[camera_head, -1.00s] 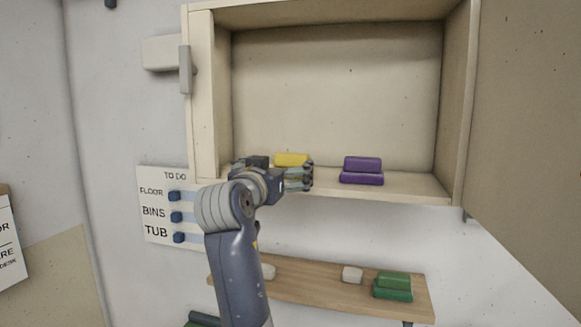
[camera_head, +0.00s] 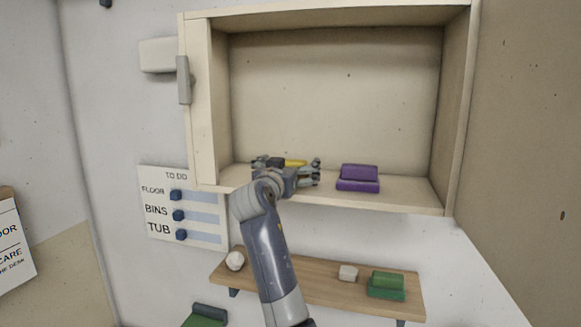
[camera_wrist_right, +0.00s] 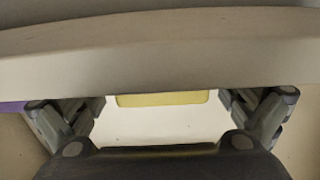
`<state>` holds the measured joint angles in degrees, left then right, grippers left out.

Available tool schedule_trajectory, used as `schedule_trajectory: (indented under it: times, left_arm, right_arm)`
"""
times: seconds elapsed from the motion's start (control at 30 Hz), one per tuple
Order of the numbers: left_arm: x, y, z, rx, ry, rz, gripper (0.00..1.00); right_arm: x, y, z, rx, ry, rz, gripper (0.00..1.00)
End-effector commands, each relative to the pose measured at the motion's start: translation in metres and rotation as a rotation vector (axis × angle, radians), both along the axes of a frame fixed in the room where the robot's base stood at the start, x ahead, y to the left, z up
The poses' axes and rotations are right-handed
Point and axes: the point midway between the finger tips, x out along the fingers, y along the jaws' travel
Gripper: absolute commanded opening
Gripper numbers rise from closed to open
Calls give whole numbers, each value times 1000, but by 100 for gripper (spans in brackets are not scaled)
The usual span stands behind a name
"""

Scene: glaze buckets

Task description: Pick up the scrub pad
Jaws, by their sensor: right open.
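The picture does not name the scrub pad, but a yellow pad (camera_head: 296,163) lies on the cabinet floor, mostly hidden behind my right gripper (camera_head: 288,170). My right gripper is open at the cabinet's front, in front of the yellow pad. In the right wrist view the yellow pad (camera_wrist_right: 163,99) shows as a strip between the spread fingers, with a visible gap on each side. Its upper part is hidden by a pale band across that view. My left gripper is not in view.
A two-part purple block (camera_head: 359,178) sits right of my gripper in the open cabinet (camera_head: 198,100). Below, a wooden shelf (camera_head: 310,285) holds a white ball (camera_head: 235,261), a small white block (camera_head: 348,273) and a green block (camera_head: 386,285). The cabinet's upper space is free.

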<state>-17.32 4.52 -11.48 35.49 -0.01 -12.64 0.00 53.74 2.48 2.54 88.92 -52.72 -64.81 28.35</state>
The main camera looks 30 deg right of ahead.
Motion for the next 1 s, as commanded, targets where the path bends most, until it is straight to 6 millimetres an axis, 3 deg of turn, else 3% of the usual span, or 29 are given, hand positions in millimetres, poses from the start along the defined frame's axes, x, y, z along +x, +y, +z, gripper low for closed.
schedule_trajectory:
  times: [0.23, 0.43, 1.0]
  left_arm:
    - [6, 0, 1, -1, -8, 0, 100]
    - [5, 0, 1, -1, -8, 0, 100]
    - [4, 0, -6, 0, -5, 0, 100]
  right_arm:
    - [1, -1, -1, 1, -1, 1, 100]
    - [1, -1, -1, 1, -1, 1, 58]
    - [1, -1, 9, 1, -4, 0, 58]
